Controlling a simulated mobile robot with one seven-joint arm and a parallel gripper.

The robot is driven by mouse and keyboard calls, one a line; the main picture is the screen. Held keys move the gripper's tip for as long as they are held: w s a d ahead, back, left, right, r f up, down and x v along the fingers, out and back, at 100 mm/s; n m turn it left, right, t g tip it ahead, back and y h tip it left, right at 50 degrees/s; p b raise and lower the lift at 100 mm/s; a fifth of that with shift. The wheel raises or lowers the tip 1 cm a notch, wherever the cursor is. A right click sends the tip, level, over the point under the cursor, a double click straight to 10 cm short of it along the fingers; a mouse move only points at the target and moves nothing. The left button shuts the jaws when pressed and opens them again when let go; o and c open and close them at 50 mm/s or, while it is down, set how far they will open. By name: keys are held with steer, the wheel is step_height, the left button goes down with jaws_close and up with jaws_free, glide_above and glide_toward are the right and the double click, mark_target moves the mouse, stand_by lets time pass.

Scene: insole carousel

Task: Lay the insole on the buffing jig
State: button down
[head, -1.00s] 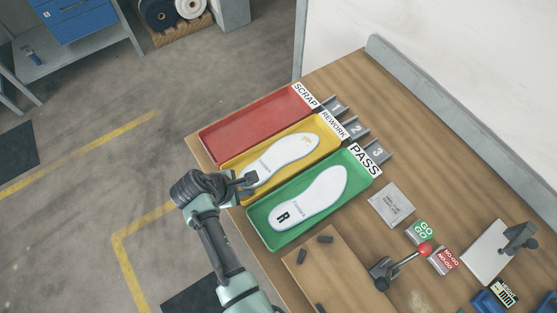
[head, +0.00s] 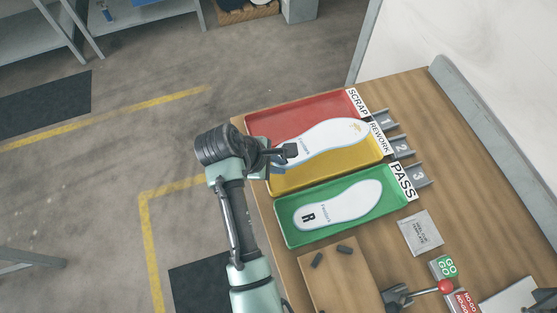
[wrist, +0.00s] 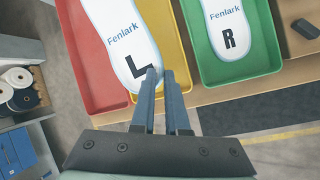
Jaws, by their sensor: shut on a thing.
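A white insole (head: 325,138) with blue edging is held at its heel by my gripper (head: 289,153), above the yellow tray. The wrist view shows its "L" and "Fenlark" print (wrist: 119,40) and the gripper's two fingers (wrist: 158,82) closed on the heel edge. In the head view the insole overlaps the red and yellow trays and looks raised off them. A brown board (head: 335,285) with black pegs (head: 345,249) and a red-knobbed clamp (head: 445,287) looks like the buffing jig. It is cut off at the bottom.
A red tray (head: 270,124), a yellow tray (head: 330,174) and a green tray (head: 290,232) stand side by side. A second insole (head: 345,203), marked "R", lies in the green one. A grey plate (head: 421,232) and a GO block (head: 443,267) stand right of the board.

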steer(key=d+m+g, duration=0.1)
steer(key=m, duration=0.1)
steer(key=d+r+m, duration=0.1)
steer(key=m, duration=0.1)
steer(key=r+m+g+h, duration=0.1)
steer(key=shift+s+d+r+m+g, duration=0.15)
steer(key=shift+s+d+m+g, duration=0.15)
steer(key=shift+d+m, duration=0.1)
steer(key=shift+s+d+m+g, duration=0.1)
steer(key=shift+s+m+g, duration=0.3)
steer(key=shift+m, duration=0.5)
steer(key=s+a+m+g, duration=0.1)
steer(key=s+m, duration=0.1)
steer(key=s+a+f+m+g+y, duration=0.1)
steer(key=s+m, duration=0.1)
steer(key=m, duration=0.1)
steer(key=s+a+f+m+g, duration=0.1)
steer(key=s+m, duration=0.1)
steer(key=m, duration=0.1)
steer(key=shift+s+a+g+y, duration=0.3)
steer(key=shift+y, duration=0.1)
